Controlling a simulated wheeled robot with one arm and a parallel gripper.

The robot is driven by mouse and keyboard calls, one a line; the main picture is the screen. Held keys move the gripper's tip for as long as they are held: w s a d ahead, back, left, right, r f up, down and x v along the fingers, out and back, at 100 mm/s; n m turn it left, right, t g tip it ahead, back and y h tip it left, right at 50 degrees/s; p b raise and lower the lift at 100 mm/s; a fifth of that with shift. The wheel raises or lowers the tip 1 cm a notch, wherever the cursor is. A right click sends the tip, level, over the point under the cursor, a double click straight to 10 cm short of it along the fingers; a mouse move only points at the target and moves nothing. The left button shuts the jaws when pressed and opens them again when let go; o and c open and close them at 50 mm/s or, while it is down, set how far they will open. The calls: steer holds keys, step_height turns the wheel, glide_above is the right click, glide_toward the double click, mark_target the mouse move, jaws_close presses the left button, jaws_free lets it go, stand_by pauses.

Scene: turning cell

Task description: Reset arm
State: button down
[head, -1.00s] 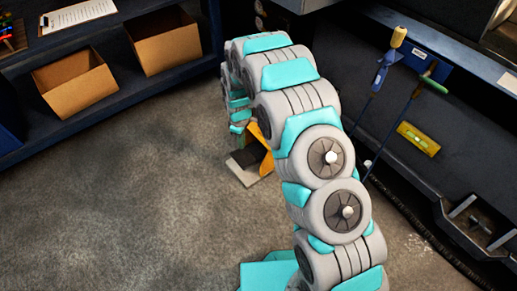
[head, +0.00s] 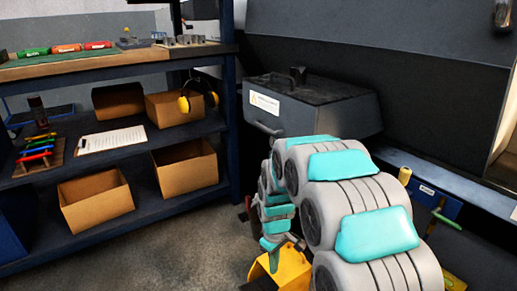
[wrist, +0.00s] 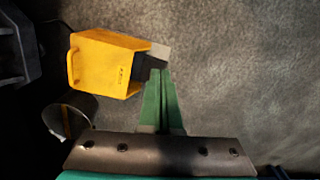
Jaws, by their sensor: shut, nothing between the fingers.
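My gripper (wrist: 161,78) shows in the wrist view as two green fingers lying together, shut and empty. The same yellow housing (head: 290,270) shows beneath that end, partly hidden by the arm.
A dark blue shelf (head: 100,174) on the left holds cardboard boxes, a clipboard (head: 112,139) and yellow ear defenders (head: 197,100). A dark cabinet (head: 315,108) stands behind my arm. A machine ledge (head: 440,180) lies to the right. Some floor (head: 190,262) is free at lower left.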

steer(key=s+d+r+m+p, duration=0.1)
steer(key=s+d+r+m, duration=0.3)
steer(key=s+r, duration=0.55)
steer(key=s+d+r+m+p, duration=0.1)
steer(key=s+d+r, duration=0.1)
steer(key=s, duration=0.6)
steer(key=s+d+r+m+p, duration=0.1)
steer(key=s+d+r+m, duration=0.1)
steer(key=s+r, duration=0.3)
steer(key=s+d+r+m+g+p, duration=0.1)
steer(key=s+r, duration=0.3)
steer(key=s, duration=0.7)
steer(key=shift+d+m, duration=0.5)
steer(key=shift+d, duration=0.2)
